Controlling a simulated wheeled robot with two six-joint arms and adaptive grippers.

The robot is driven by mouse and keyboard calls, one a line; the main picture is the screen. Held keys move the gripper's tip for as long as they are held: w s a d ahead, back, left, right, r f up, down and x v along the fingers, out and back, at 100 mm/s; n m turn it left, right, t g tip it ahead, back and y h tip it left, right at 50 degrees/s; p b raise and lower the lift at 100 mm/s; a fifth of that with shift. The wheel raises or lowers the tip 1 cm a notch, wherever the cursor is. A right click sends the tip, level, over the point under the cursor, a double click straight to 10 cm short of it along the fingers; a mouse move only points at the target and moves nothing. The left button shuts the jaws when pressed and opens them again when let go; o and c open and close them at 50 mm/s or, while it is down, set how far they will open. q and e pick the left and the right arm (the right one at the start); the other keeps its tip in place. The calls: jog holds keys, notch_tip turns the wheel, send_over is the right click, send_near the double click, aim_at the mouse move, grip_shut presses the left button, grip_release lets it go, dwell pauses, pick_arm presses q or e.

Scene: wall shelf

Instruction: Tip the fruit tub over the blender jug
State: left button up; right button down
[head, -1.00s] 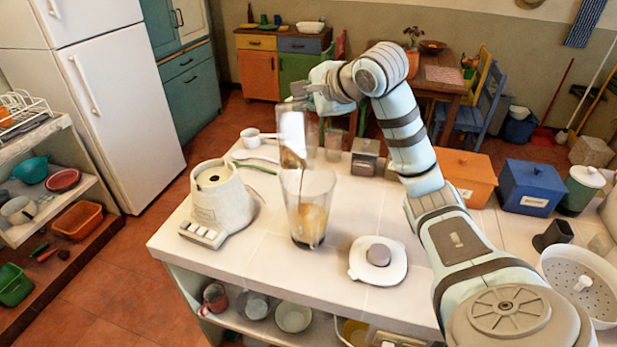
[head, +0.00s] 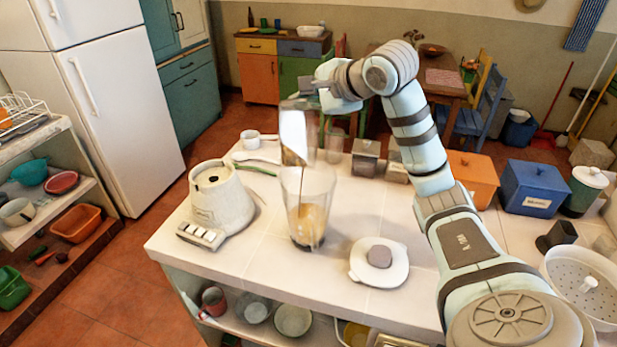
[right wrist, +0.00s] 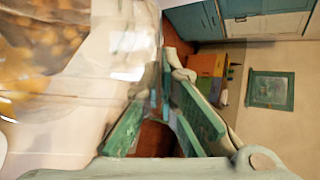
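The fruit tub (head: 294,128) is a clear container with a white patch, tilted above the blender jug's mouth. Dark contents show at its lower end, and a thin dark streak runs down into the jug. The clear blender jug (head: 316,190) stands upright on the white counter, with yellow-brown contents inside. My right gripper (head: 318,92) is at the tub's upper end, shut on it. In the right wrist view its green-padded fingers (right wrist: 163,104) come close together beside a clear wall; blurred yellow-brown contents fill the upper left. My left gripper is not in view.
The cream blender base (head: 220,200) stands left of the jug, and the jug lid (head: 379,264) lies to its right. A white cup (head: 250,139) and metal canisters (head: 366,157) stand behind. Orange and blue boxes (head: 532,188) are at right. The counter's front middle is clear.

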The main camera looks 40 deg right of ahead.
jog(key=shift+s+d+f+m+t+y+b, duration=0.1)
jog(key=shift+s+d+m+t+y+b, duration=0.25)
jog(key=shift+b, duration=0.65)
jog(key=shift+s+d+m+t+y+b, duration=0.1)
jog(key=shift+d+b, duration=0.35)
jog(key=shift+b, duration=0.6)
jog(key=shift+s+d+f+m+t+y+b, duration=0.15)
jog(key=shift+s+d+y+b, duration=0.2)
jog(key=shift+b, duration=0.65)
jog(key=shift+s+d+f+m+t+y+b, duration=0.25)
jog(key=shift+d+b, duration=0.25)
jog(key=shift+b, duration=0.85)
jog(key=shift+s+d+f+m+t+y+b, duration=0.15)
jog(key=shift+d+m+t+b, duration=0.3)
jog(key=shift+b, duration=0.85)
jog(key=shift+s+d+f+m+t+y+b, duration=0.15)
jog(key=shift+d+b, duration=0.4)
jog(key=shift+b, duration=0.8)
